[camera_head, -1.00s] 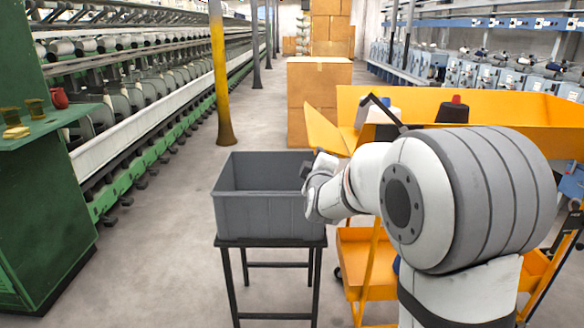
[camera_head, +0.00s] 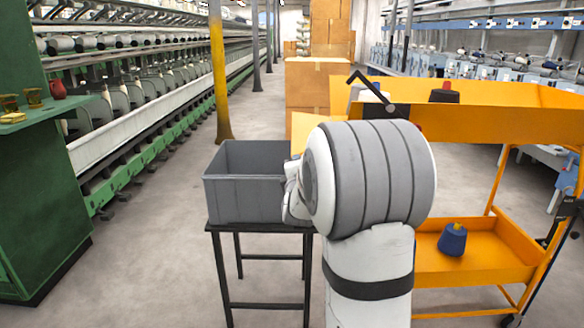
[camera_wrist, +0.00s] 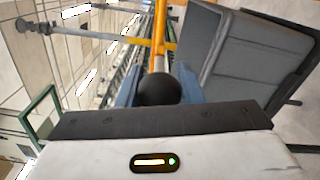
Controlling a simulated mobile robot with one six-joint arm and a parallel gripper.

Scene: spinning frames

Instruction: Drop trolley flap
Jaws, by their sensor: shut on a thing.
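The orange trolley (camera_head: 480,122) stands on the right in the head view. Its flap (camera_head: 306,124) shows as an orange panel at the trolley's left end, tilted outward and partly hidden by my arm. In the wrist view, my gripper (camera_wrist: 159,78) is shut on a round black knob (camera_wrist: 158,92), held between its two blue-grey fingers. What the knob is fixed to is hidden there. In the head view my fingers and the knob are hidden behind my arm and the bin.
A grey bin (camera_head: 245,200) sits on a black stand (camera_head: 265,307) left of my arm and beside the gripper in the wrist view (camera_wrist: 245,50). A bent black bar (camera_head: 372,90) rises above the trolley.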

